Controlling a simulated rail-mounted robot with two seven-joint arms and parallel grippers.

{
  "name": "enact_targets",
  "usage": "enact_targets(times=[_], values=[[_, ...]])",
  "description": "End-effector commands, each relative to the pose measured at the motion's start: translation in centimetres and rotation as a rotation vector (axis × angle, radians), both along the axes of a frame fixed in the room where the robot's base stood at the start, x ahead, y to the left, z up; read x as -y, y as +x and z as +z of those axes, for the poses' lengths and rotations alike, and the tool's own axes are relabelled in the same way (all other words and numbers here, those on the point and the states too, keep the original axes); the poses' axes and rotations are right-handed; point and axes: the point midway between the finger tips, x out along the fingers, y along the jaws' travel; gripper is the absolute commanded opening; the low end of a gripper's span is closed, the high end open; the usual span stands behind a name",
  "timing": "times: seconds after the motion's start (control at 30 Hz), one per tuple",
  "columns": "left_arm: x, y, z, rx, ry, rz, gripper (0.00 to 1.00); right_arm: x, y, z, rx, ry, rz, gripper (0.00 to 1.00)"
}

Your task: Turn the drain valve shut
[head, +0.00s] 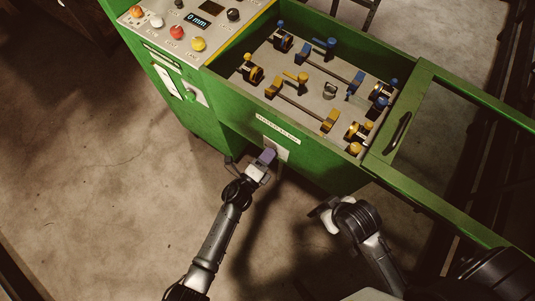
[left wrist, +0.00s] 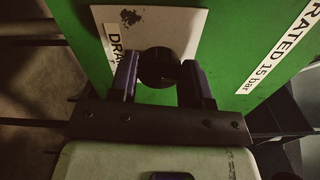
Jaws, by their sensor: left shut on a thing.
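The drain valve's round black knob (left wrist: 158,67) stands out from a pale plate (left wrist: 180,20) on the green machine front, in the left wrist view. Black letters "DRA" show on the plate, with the rest of the word hidden. My left gripper (head: 265,158) is at this plate, low on the green front in the head view. In the left wrist view its two dark fingers (left wrist: 160,82) lie on either side of the knob and are shut on it. The gripper hides the knob in the head view. My right gripper (head: 326,214) hangs off to the right, away from the valve; its fingers are unclear.
The green machine has a control panel (head: 190,22) with coloured buttons and a "0 mm" display. An open bay (head: 300,98) holds blue and yellow clamps and rods. A green framed door (head: 398,178) with a handle reaches right. Bare floor (head: 90,160) lies to the left.

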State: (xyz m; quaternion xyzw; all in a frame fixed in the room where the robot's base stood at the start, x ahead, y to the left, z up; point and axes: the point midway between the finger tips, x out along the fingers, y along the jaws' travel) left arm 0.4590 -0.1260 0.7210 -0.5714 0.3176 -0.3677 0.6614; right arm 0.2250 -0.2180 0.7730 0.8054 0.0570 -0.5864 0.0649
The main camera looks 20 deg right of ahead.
Motion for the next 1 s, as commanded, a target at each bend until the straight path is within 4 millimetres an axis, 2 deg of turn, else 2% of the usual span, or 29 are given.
enact_targets(times=[0.4, 0.93, 0.97, 1.0], values=[[0.03, 0.05, 0.07, -0.123, -0.079, 0.0, 0.2, 0.01, 0.0, 0.65, 0.0, 0.0, 0.0, 0.43], [0.01, 0.03, -0.01, -0.138, -0.087, 0.0, 0.2, -0.26, 0.02, 0.69, 0.0, 0.009, -0.006, 0.43], [0.01, 0.03, -0.01, -0.138, -0.087, 0.0, 0.47, -0.26, 0.02, 0.69, 0.0, 0.009, -0.005, 0.43], [0.01, 0.03, -0.01, -0.138, -0.087, 0.0, 0.51, -0.26, 0.02, 0.69, 0.0, 0.009, -0.005, 0.43]])
